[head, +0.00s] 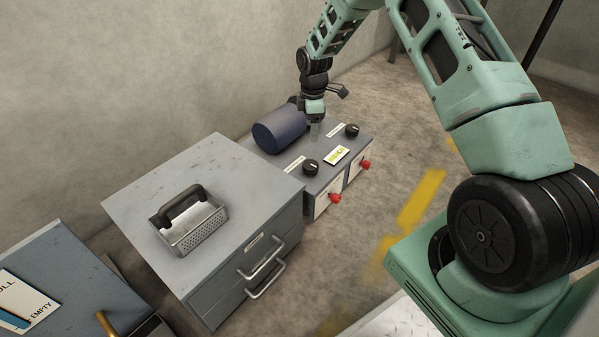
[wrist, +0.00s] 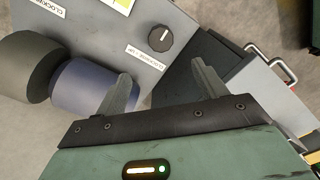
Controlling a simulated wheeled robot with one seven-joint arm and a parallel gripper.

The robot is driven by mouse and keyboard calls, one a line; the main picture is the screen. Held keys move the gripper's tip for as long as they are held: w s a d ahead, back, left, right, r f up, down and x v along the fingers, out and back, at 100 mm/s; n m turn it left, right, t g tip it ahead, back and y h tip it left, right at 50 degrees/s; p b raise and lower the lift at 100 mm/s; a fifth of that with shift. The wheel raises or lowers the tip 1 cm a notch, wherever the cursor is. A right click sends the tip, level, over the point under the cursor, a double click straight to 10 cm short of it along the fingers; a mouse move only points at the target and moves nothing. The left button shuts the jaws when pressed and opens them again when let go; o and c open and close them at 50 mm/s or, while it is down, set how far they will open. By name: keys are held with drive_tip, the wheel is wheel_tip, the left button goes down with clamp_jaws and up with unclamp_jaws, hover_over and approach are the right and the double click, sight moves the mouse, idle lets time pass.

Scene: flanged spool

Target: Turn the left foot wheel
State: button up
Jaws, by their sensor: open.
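A grey control box (head: 325,150) carries two black round knobs with white pointer marks. The left knob (head: 310,167), beside the drawer cabinet, is the likely left foot wheel; it also shows in the wrist view (wrist: 160,39), beside a "clockwise = up" label (wrist: 147,58). The right knob (head: 352,130) stands farther back on the box. My gripper (head: 315,130) points down over the box, behind the left knob. In the wrist view its two fingers (wrist: 163,88) are apart with nothing between them. The left knob lies beyond the fingertips, untouched.
A blue cylinder (head: 280,129) lies at the box's rear, close to my gripper; a dark drum (wrist: 28,68) adjoins it. A drawer cabinet (head: 150,190) with a metal basket (head: 192,228) stands left. Red buttons (head: 335,198) project from the box front. Floor right of the box is clear.

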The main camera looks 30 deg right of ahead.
sight(311, 164)
wheel_tip(311, 164, down, 17)
drive_tip(key=b, duration=0.7)
drive_tip(key=shift+b, duration=0.3)
drive_tip(key=shift+r, duration=0.1)
drive_tip(key=c, duration=1)
